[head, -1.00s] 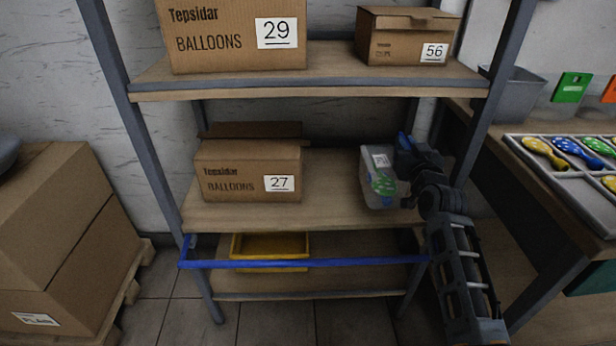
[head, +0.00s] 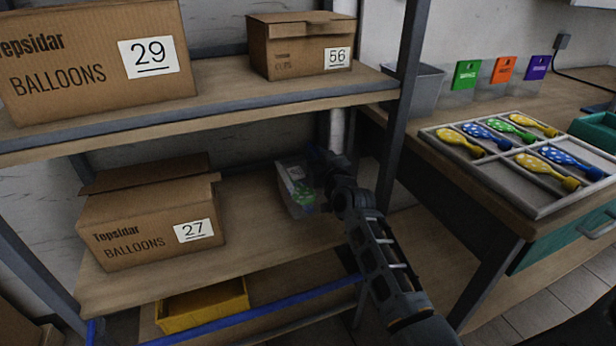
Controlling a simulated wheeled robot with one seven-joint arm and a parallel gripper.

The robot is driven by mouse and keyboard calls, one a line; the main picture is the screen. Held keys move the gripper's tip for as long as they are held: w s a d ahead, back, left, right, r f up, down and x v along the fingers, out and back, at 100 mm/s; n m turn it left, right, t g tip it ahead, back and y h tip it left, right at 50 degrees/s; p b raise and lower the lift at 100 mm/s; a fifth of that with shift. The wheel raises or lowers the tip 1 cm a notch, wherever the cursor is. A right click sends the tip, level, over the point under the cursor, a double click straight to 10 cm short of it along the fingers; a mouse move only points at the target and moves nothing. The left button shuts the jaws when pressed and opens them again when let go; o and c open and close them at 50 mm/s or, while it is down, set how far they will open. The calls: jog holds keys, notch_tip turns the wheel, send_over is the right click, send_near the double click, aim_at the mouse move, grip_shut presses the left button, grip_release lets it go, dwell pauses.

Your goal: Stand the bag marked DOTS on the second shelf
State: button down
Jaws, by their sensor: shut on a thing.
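A clear bag (head: 296,200) with a white label and green, light-spotted balloons inside is at the right end of the middle shelf (head: 255,235). The label is too small to read. My gripper (head: 318,165) is at the bag's upper right side and shut on it; its fingertips are mostly hidden by the bag and wrist. The bag looks roughly upright, a little tilted. I cannot tell whether its bottom touches the shelf board.
Carton 27 (head: 150,230) stands left on the same shelf, with bare board between. Cartons 29 (head: 95,60) and 56 (head: 297,48) are on the shelf above. A rack post (head: 405,100) stands right of my arm. A balloon tray (head: 530,165) lies on the right-hand table.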

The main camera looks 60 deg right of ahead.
notch_tip(320, 180, down, 5)
jog(key=b, duration=0.2)
jog(key=shift+f+b, duration=0.15)
jog(key=shift+b, duration=0.2)
jog(key=c, duration=1.1)
grip_release()
jog(key=v, duration=1.2)
